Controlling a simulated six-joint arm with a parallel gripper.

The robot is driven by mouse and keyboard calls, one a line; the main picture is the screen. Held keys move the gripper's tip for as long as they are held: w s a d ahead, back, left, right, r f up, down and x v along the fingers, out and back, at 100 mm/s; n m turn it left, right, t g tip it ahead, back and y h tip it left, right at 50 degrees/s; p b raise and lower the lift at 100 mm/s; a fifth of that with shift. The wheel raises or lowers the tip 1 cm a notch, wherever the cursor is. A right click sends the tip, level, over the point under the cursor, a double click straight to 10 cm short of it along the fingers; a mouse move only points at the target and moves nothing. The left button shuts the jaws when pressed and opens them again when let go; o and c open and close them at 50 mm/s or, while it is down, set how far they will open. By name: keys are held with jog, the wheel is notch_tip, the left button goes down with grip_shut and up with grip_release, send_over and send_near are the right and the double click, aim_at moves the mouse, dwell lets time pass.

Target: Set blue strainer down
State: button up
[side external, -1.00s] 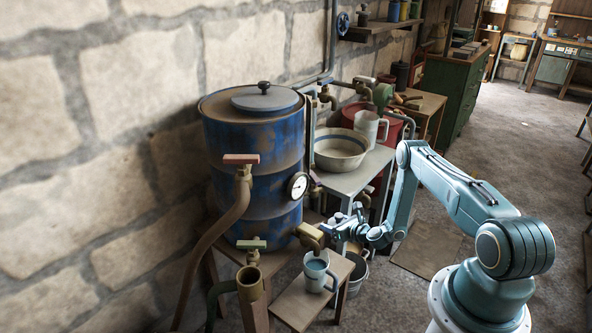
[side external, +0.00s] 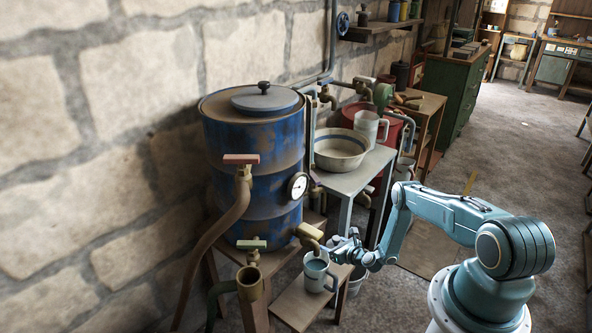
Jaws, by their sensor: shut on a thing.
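My gripper (side external: 343,248) is low at the right of the brass tap on the blue barrel, just above and beside the white mug (side external: 315,274). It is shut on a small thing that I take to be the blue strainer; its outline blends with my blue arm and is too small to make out. The mug stands upright on a low wooden bench (side external: 293,307), with blue showing inside its rim. I cannot tell whether my gripper touches the mug handle.
The blue barrel (side external: 250,135) with a gauge (side external: 298,186) stands at the left. The brass tap (side external: 311,236) overhangs the mug. A metal bucket (side external: 357,280) sits behind the bench. A basin (side external: 341,150) and white jug (side external: 367,127) stand on a grey table.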

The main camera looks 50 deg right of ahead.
jog(key=shift+f, duration=0.1)
jog(key=shift+f, duration=1.7)
jog(key=o, duration=1)
jog(key=shift+s, duration=0.1)
jog(key=v, duration=1.1)
jog(key=shift+s+r, duration=0.2)
jog(key=shift+s, duration=0.1)
